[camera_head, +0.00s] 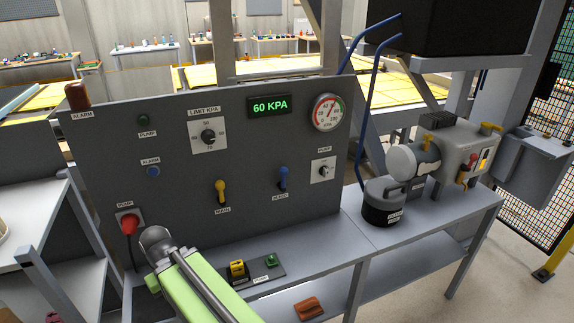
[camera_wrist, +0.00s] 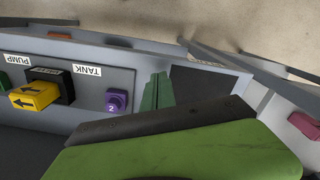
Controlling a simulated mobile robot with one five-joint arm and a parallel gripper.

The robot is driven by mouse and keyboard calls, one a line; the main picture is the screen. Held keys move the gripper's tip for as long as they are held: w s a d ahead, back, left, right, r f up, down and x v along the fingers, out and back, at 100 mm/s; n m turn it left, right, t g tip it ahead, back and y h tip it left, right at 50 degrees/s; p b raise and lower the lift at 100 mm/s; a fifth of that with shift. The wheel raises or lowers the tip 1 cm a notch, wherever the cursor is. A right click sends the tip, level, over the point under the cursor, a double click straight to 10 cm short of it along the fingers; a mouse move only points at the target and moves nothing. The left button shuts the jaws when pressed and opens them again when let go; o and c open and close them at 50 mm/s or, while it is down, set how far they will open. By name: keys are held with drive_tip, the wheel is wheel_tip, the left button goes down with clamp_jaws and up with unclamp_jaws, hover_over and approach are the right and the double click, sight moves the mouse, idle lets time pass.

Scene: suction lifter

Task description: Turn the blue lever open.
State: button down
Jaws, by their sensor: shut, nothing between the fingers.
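The blue lever (camera_head: 283,178) is on the upright grey panel (camera_head: 255,150), above a label that seems to read BLEED. Its handle points up. It is not seen in the wrist view. My gripper (camera_wrist: 157,92) shows in the wrist view as narrow dark green fingers, shut with nothing between them. They are over the low shelf beside a purple button, well below and away from the blue lever. In the head view my light green arm reaches in from the bottom, and the fingers cannot be made out there.
A yellow lever (camera_head: 220,190) is left of the blue one, a pump knob (camera_head: 323,170) to its right. A red plug (camera_head: 129,223) sits lower left. A yellow selector (camera_head: 237,268) and purple button (camera_wrist: 117,100) are on the shelf box. A canister (camera_head: 384,203) stands right.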

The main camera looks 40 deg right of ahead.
drive_tip(key=shift+w, duration=0.3)
drive_tip(key=shift+d+r, duration=0.1)
drive_tip(key=shift+r, duration=0.05)
